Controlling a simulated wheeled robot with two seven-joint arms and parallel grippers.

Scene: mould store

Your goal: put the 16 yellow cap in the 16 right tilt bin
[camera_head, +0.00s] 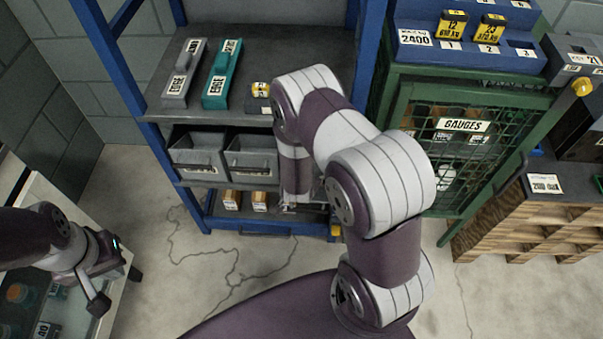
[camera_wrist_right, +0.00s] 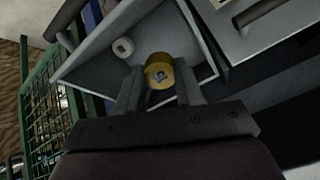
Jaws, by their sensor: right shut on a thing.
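My right gripper (camera_wrist_right: 160,88) is shut on a yellow cap (camera_wrist_right: 159,71), a short round piece with a dark mark on its face. In the right wrist view the cap shows over the opening of a grey bin (camera_wrist_right: 92,68). A white round piece (camera_wrist_right: 123,47) lies inside that bin; I cannot read which bin it is. In the head view two grey tilt bins (camera_head: 197,157) (camera_head: 251,160) hang under the shelf, and my right arm hides what is to their right. My left gripper (camera_head: 116,288) is open and empty at the lower left.
A blue rack holds a grey block (camera_head: 183,75) and a teal block (camera_head: 221,76) on its upper shelf (camera_head: 280,52). Small boxes (camera_head: 232,200) stand below the bins. A green mesh gauge cabinet (camera_head: 407,150) stands close on the right. The floor (camera_head: 225,255) in front is clear.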

